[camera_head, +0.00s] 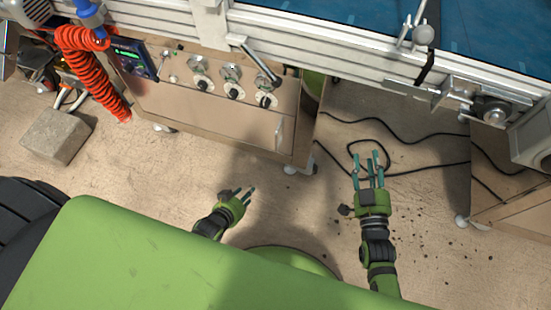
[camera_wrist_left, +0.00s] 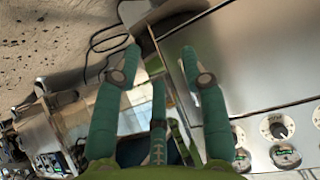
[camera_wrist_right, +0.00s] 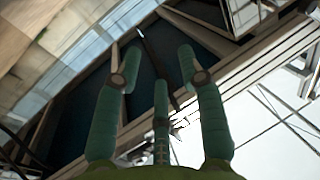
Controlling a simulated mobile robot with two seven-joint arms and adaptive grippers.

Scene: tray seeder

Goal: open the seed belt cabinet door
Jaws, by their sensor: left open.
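The cabinet door (camera_head: 205,118) is the tan-beige lower front of the cabinet under the machine, and it looks closed. A pale vertical handle (camera_head: 279,133) sits near its right edge. In the left wrist view the cabinet front (camera_wrist_left: 245,65) shows as a shiny panel at the upper right. My left gripper (camera_head: 247,193) is open and empty, in front of and below the door, apart from the handle. My right gripper (camera_head: 369,160) is open and empty, to the right of the cabinet above the floor. The right wrist view shows nothing between its fingers.
Dials and black knobs (camera_head: 232,93) line the cabinet above the door, beside a small display (camera_head: 134,57). A red coiled hose (camera_head: 88,75) hangs at left near a concrete block (camera_head: 57,136). Black cables (camera_head: 425,167) lie on the floor at right. The floor before the door is mostly clear.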

